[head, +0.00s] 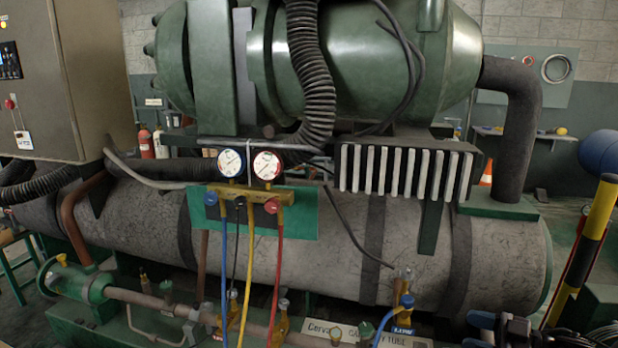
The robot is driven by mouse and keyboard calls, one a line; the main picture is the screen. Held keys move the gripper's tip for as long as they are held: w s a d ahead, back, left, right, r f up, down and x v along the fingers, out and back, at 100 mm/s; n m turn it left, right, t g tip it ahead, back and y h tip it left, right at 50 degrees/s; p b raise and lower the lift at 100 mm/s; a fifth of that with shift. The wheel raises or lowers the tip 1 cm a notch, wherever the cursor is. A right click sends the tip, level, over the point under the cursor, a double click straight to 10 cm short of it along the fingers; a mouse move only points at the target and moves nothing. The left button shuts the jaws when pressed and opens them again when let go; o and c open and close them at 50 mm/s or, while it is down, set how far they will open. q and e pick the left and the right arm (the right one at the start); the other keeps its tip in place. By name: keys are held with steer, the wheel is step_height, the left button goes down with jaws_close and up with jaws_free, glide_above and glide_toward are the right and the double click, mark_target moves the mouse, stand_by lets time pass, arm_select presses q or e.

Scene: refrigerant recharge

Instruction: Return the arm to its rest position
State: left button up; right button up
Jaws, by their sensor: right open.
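My right gripper (492,325) shows at the bottom right edge, dark and partly cut off by the frame. It is open, with nothing seen between its fingers. It is to the right of the valve with the blue hose (388,325) and apart from it. My left gripper is not in view. The manifold gauge set (249,195) hangs in front of the grey tank on a green plate, with a blue-rimmed gauge (231,162) and a red-rimmed gauge (267,165). Blue, yellow and red hoses run down from it.
The large grey cylinder (330,250) spans the view under the green compressor (370,60). A control cabinet (70,80) stands at the left. A yellow-black post (590,240) stands at the right, near my right gripper. Pipes and valves (90,285) line the front bottom.

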steer(key=w+a+n+t+h, duration=0.2)
steer(key=a+h, duration=0.1)
steer(key=a, duration=0.3)
steer(key=s+a+f+m+t+h+p, duration=0.2)
steer(key=s+a+f+m+h+p, duration=0.1)
steer(key=s+a, duration=0.4)
arm_select(q)
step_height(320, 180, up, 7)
steer(key=p, duration=0.5)
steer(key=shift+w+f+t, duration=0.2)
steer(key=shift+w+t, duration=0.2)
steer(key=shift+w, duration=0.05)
arm_select(e)
steer(key=s+d+f+m+h, duration=0.2)
steer(key=s+m, duration=0.1)
steer(key=s, duration=0.6)
steer(key=s+d+f+m+g+h, duration=0.1)
steer(key=s+d+f+m+h, duration=0.1)
steer(key=s, duration=0.8)
steer(key=s+d+f+m+g+h, duration=0.1)
steer(key=s+d+f+m+h, duration=0.2)
steer(key=s+m, duration=0.3)
steer(key=s+h, duration=0.1)
steer(key=s, duration=0.2)
steer(key=shift+s+f, duration=0.15)
steer(key=shift+f, duration=0.05)
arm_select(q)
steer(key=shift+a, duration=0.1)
